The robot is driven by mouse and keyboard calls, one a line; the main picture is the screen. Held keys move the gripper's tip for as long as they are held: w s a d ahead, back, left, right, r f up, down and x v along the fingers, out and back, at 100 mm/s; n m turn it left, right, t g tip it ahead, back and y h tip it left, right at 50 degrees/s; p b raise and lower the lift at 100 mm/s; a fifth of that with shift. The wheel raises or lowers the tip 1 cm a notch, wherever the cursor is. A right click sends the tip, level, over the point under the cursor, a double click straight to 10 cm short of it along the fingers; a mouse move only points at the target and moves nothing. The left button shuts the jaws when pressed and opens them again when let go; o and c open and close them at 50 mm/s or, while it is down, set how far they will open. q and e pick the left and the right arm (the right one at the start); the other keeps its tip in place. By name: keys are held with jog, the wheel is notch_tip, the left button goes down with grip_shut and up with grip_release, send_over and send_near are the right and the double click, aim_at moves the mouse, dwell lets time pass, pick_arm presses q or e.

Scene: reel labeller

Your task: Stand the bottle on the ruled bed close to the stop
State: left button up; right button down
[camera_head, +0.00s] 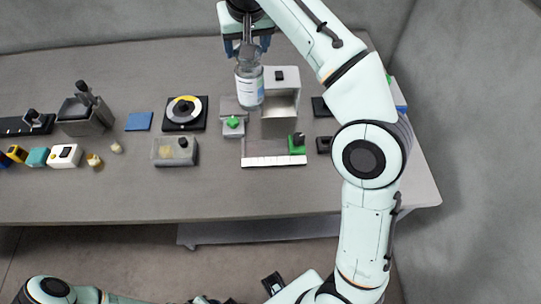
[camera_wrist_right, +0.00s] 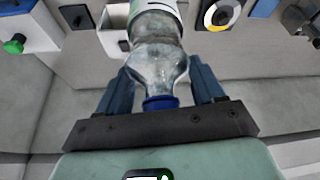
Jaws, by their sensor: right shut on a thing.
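The clear bottle (camera_head: 249,88) has a white label and hangs upright, with its top in my right gripper (camera_head: 248,48). In the right wrist view, the blue cap (camera_wrist_right: 160,103) and shoulder of the bottle (camera_wrist_right: 160,62) lie between the two fingers of the right gripper (camera_wrist_right: 160,88). The ruled bed (camera_head: 262,161) is a pale strip with marks along the front of the grey machine. The green stop (camera_head: 297,149) with a dark knob stands at its right end. In the head view the bottle is behind and left of the bed.
A grey box-like housing (camera_head: 281,75) stands right of the bottle, and a green knob (camera_head: 233,122) is in front of it. Left are a disc on a black plate (camera_head: 184,113), a clear lidded box (camera_head: 175,152) and a blue pad (camera_head: 139,121). The table front is clear.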

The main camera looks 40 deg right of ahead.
aim_at(252, 96)
jog(key=shift+s+r, duration=0.15)
jog(key=shift+s, duration=0.35)
notch_tip(252, 96, down, 14)
jog(key=b, duration=0.6)
jog(key=shift+a+f+b, duration=0.1)
jog(key=shift+f+b, duration=0.1)
jog(key=shift+b, duration=0.15)
pick_arm(q)
jog(key=s+f+b, duration=0.1)
jog(key=s+f, duration=0.2)
jog(key=f, duration=0.5)
jog(key=shift+s+f, duration=0.15)
jog(key=shift+s, duration=0.1)
pick_arm(e)
jog(key=shift+w+f, duration=0.1)
jog(key=shift+f, duration=2.65)
pick_arm(q)
jog(key=shift+d, duration=0.1)
pick_arm(e)
jog(key=shift+f+b, duration=0.15)
jog(key=shift+b, duration=0.2)
pick_arm(q)
jog(key=shift+f, duration=0.1)
pick_arm(e)
jog(key=shift+c, duration=0.7)
grip_release()
